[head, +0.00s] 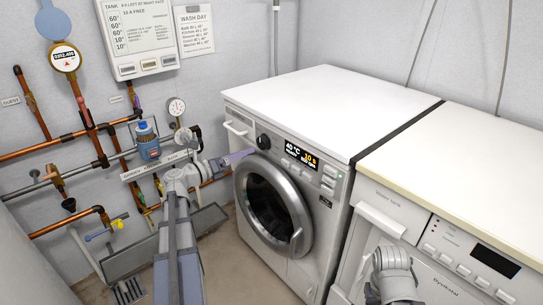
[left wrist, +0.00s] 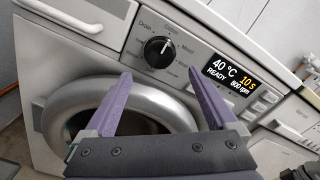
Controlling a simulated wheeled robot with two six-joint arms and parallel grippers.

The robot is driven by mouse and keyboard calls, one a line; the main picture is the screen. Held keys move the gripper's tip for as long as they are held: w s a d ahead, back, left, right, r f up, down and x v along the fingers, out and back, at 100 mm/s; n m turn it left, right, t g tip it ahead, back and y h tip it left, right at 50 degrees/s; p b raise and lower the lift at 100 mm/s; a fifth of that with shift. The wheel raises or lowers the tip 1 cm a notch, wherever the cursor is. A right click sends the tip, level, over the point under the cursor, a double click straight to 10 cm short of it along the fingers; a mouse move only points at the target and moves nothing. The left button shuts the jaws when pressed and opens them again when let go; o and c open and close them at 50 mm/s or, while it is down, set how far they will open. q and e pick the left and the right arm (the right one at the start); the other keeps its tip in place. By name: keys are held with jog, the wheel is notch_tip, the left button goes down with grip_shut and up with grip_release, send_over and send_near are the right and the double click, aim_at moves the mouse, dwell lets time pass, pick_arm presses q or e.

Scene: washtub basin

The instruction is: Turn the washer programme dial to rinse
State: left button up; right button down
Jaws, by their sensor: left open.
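The washer (head: 265,225) is white with a round door and a black programme dial (head: 263,142) at the left of its panel. In the left wrist view the dial (left wrist: 158,51) has a white mark toward its upper right, with small labels around it; Drain and Mixed are partly readable. The display (head: 301,154) reads 40 °C, 10 s, READY, 800 rpm. My left gripper (head: 246,155) is open and empty, its purple fingers just in front of and below the dial, apart from it. In the left wrist view the fingers (left wrist: 158,74) point up on either side of it.
Copper pipes, valves and gauges (head: 65,60) cover the wall at the left, close to my left arm. A second white machine (head: 445,240) stands right of the washer, with my right arm's link in front. The washer's top (head: 320,105) is clear.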

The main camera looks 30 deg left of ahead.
aim_at(260, 145)
pick_arm(q)
jog(key=x, duration=0.7)
jog(key=shift+w+d, duration=0.1)
jog(key=shift+w, duration=0.3)
jog(key=c, duration=1.4)
jog(key=shift+o, duration=0.2)
